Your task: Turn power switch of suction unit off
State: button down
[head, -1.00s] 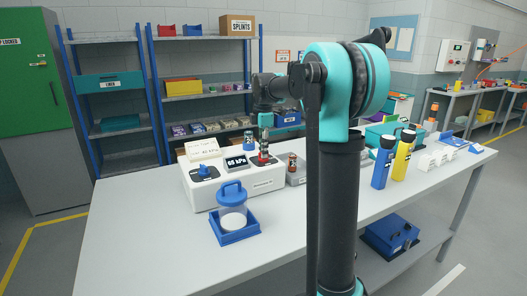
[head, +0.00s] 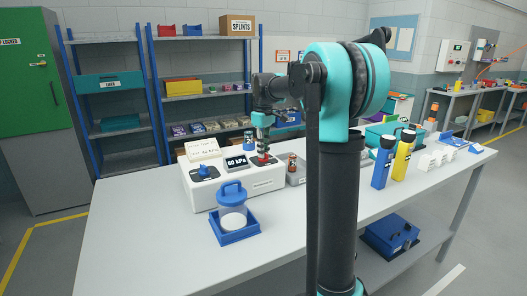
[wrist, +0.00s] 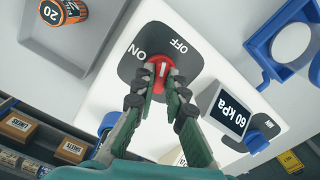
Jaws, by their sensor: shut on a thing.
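The suction unit (head: 232,203) is a white box on the bench. Its red power switch (wrist: 161,68) is a round knob on a dark plate marked ON and OFF in the wrist view. My gripper (wrist: 161,86) is shut on the knob, one finger on each side; in the head view my gripper (head: 263,155) reaches down to the unit's right part. A pale mark on the knob points up the picture, between the two words as far as I can tell. The display (wrist: 230,111) reads 60 kPa. A blue knob (head: 204,172) sits left of the display.
A clear jar with a blue lid (head: 233,205) stands in a blue holder (head: 235,233) in front of the unit. An orange can (wrist: 64,11) stands in a grey tray (wrist: 85,42) beside it. The bench's front left is clear.

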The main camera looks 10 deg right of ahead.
jog(key=m, duration=0.4)
jog(key=shift+m, duration=0.4)
dwell(0.4)
jog(key=c, duration=1.6)
grip_release()
jog(key=shift+o, duration=0.2)
notch_tip(320, 180, up, 12)
